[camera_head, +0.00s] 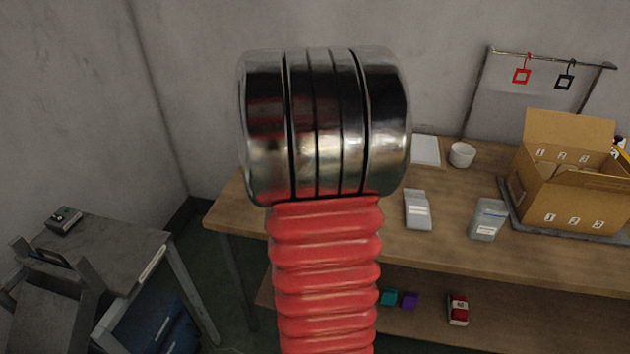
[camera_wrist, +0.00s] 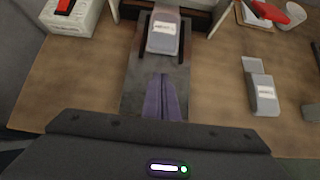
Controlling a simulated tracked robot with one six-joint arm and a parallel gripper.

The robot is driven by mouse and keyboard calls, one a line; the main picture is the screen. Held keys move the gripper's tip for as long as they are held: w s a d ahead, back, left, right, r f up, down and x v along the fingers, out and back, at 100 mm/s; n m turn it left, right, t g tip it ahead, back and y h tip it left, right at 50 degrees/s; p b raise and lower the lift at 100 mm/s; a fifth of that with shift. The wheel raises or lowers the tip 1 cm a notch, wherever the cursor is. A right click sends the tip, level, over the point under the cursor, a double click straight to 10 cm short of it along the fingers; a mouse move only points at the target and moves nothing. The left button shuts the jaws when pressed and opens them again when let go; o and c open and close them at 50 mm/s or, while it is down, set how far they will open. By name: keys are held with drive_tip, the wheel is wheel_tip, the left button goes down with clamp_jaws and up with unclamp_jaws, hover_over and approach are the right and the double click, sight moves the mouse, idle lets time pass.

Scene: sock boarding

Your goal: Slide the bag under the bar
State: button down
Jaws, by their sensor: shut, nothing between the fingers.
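A grey bag with a white label (camera_wrist: 165,38) lies on a dark plate (camera_wrist: 132,88) in the wrist view. A dark bar (camera_wrist: 196,17) shows at the far end of the plate, behind the bag, partly cut by the top edge. My gripper (camera_wrist: 163,78) has its purple fingers closed together with nothing in them. The fingers are over the plate on the near side of the bag, with a visible gap to it; their height is hard to tell. In the head view, my red arm hides this bag, the bar and the gripper.
Two other grey bags (camera_head: 417,210) (camera_head: 488,218) lie on the wooden table (camera_head: 450,252). A white cup (camera_head: 462,154), an open cardboard box (camera_head: 570,175) and a rack with tags (camera_head: 503,58) stand behind and right. A white box (camera_wrist: 72,20) sits left of the plate.

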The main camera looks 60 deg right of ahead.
drive_tip(key=shift+v, duration=1.25)
